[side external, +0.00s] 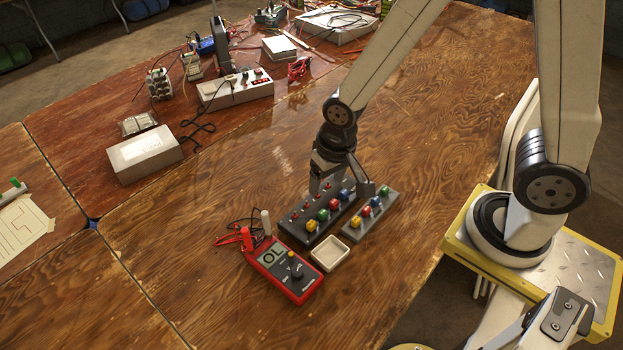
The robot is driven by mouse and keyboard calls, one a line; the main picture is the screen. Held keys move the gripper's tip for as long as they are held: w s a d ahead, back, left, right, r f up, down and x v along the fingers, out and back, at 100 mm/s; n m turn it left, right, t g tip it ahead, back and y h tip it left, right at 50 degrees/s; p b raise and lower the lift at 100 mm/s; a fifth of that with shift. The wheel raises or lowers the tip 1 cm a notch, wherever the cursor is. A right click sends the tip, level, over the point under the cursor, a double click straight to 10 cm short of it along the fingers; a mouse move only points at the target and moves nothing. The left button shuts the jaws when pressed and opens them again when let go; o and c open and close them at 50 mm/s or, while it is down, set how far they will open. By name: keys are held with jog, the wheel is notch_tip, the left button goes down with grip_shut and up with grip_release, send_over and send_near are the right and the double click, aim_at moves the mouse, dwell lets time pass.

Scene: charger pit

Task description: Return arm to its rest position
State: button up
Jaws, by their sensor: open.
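My arm reaches down from the upper right, bent at the wrist, over the middle of the wooden table (440,150). My gripper (346,190) is open, low over a dark block (297,226) with coloured plugs and a grey block (389,203) with more coloured plugs beside it. One finger is near the dark block and the other near the grey block's far end. I cannot tell whether either touches. Nothing is visibly held, but the gripper and arm hide part of the blocks.
A red multimeter (302,287) and a small pale tray (330,254) lie just in front of the blocks. Red and black probe leads are left of the meter. A white box (145,153) and a power strip (236,90) stand farther back. The table's right side is clear.

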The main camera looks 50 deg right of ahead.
jog(key=s+d+r+n+t, duration=0.1)
jog(key=s+d+r+n, duration=0.1)
jog(key=d+r, duration=0.3)
jog(key=shift+s+d+n, duration=0.3)
jog(key=shift+s+d, duration=0.2)
jog(key=shift+d, duration=0.7)
